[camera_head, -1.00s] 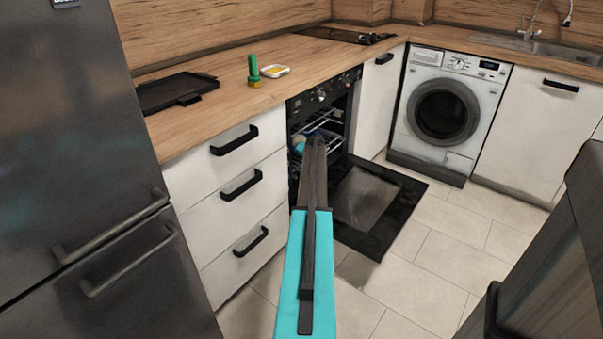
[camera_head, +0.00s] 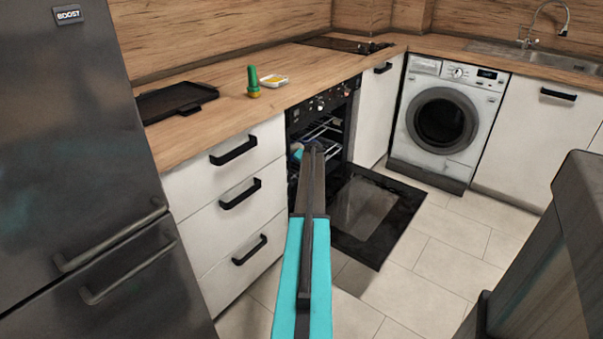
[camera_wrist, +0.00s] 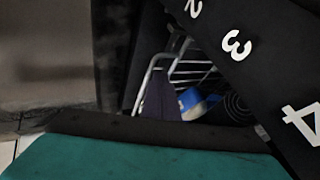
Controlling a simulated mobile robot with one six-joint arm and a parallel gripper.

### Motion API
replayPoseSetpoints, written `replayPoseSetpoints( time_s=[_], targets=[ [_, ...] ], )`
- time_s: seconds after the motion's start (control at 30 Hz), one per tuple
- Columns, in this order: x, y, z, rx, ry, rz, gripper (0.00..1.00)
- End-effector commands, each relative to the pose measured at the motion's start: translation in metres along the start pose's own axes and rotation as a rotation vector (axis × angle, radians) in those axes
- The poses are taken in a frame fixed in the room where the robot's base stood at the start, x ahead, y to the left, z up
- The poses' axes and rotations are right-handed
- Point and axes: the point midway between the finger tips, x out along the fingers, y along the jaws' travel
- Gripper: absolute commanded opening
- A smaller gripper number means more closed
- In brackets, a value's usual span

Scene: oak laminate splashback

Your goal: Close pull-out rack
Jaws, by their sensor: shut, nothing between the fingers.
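The pull-out rack (camera_head: 322,128) is a light wire rack in the open oven (camera_head: 328,110), partly hidden behind my arm. In the wrist view its wires (camera_wrist: 172,68) show up close at a slant, with a blue-and-white item (camera_wrist: 190,102) by them. My gripper (camera_head: 313,152) is at the oven opening, in front of the rack. It is shut with nothing held. Whether it touches the rack cannot be told. How far out the rack sits is hard to see.
The oven door (camera_head: 365,212) is folded down low over the floor. White drawers (camera_head: 240,192) with black handles stand left of the oven, beside the dark fridge (camera_head: 80,180). A dark panel with white numbers (camera_wrist: 238,45) crosses the wrist view. Floor tiles (camera_head: 440,265) to the right are clear.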

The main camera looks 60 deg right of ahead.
Motion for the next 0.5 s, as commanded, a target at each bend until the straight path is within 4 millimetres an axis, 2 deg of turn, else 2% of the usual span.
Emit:
replayPoseSetpoints(
  time_s=[0.03, 0.3, 0.5],
  targets=[
    [-0.010, -0.003, 0.001, -0.001, 0.000, -0.001, 0.00],
    [-0.049, -0.013, 0.004, -0.005, -0.002, -0.003, 0.00],
    [-0.068, -0.020, 0.009, -0.009, -0.004, -0.006, 0.00]
  ],
)
